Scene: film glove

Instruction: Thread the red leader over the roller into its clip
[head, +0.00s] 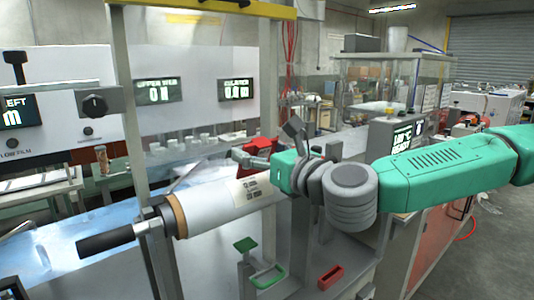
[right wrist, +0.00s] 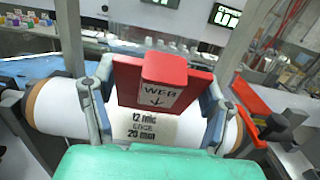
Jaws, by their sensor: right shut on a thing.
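The red leader (right wrist: 160,82), a red piece marked WEB with an arrow, is between the fingers of my right gripper (right wrist: 157,72), which is shut on it. In the head view the red leader (head: 264,146) shows partly behind the right gripper (head: 266,150). The white roller (head: 222,206), with a brown end ring and a printed label, lies below and in front of the gripper; it also shows under the leader in the right wrist view (right wrist: 65,108). I cannot tell whether the leader touches it. I cannot make out the clip for certain. My left gripper is not in view.
A green fixture (head: 267,277) and a small red open holder (head: 330,276) sit on the grey surface in front of the roller. A grey upright post (head: 128,110) stands left of the roller.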

